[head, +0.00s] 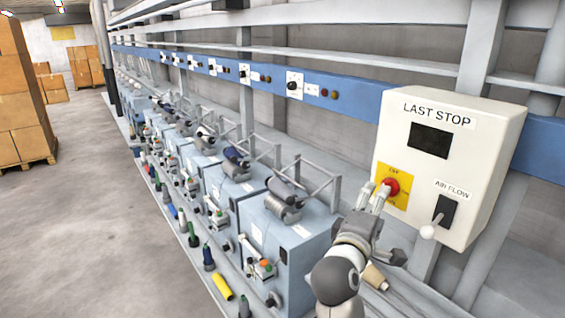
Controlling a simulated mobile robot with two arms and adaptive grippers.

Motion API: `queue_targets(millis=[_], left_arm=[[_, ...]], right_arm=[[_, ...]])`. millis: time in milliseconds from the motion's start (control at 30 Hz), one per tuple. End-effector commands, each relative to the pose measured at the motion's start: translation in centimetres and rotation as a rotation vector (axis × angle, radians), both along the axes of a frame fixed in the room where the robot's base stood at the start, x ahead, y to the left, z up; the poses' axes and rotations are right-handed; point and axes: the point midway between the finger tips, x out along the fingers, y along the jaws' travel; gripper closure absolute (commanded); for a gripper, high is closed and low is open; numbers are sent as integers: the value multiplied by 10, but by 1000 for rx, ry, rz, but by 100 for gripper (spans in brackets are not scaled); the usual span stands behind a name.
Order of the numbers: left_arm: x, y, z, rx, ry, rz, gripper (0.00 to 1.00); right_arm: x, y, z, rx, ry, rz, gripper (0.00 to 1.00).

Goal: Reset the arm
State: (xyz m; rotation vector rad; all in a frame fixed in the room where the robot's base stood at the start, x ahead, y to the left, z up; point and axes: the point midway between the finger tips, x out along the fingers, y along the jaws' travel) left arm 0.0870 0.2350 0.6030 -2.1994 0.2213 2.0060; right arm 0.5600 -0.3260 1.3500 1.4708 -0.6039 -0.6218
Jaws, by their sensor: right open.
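My right gripper (374,198) reaches up from the bottom right and is open and empty. Its fingertips are beside the lower left of a red button (391,187) on a yellow plate (396,201). I cannot tell whether they touch it. The button is on a white control box (483,150) marked "LAST STOP", with a dark screen (430,140). A black "AIR FLOW" switch (446,209) has a lever with a white ball (429,232) pointing down and left. My left gripper is not in view.
A long row of blue-grey spinning machines (270,235) runs from my arm toward the back left. Coloured bobbins, such as a yellow one (222,287), stand along its front ledge. A blue rail (352,96) runs behind. Cardboard boxes (18,100) stand on the left; the grey floor (90,220) is clear.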

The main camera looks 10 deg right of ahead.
Motion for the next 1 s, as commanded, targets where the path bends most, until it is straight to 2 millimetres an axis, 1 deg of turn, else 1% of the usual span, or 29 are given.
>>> queue_targets(millis=[67,133,167,267,300,367,400,467,500,567,600,667,700,767,800,967,1000], left_arm=[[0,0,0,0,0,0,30],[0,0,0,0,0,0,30],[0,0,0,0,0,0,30],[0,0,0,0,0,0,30],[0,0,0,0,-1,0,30],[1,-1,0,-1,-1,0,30],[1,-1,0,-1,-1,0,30],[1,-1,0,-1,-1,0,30],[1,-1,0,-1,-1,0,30],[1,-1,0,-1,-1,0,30],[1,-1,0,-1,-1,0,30],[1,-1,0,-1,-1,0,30],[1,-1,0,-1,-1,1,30],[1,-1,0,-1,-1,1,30],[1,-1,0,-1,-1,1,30],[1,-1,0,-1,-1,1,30],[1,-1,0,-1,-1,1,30]], right_arm=[[-2,0,-7,18,4,5,36],[-6,0,-24,69,9,17,36],[-8,0,-34,102,11,25,36],[-24,4,-83,265,34,54,36],[-33,8,-106,348,45,65,36],[-50,14,-141,478,69,73,36],[-63,19,-163,565,88,72,36],[-84,29,-194,694,119,64,36],[-100,36,-213,777,145,53,36],[-125,47,-239,898,185,29,36],[-142,55,-253,972,212,8,36],[-167,66,-272,1074,255,-24,36],[-182,73,-282,1134,281,-48,36],[-206,84,-295,1214,321,-87,36],[-221,90,-302,1263,348,-114,36],[-280,115,-321,1429,456,-231,36],[-294,121,-324,1466,484,-262,36]])
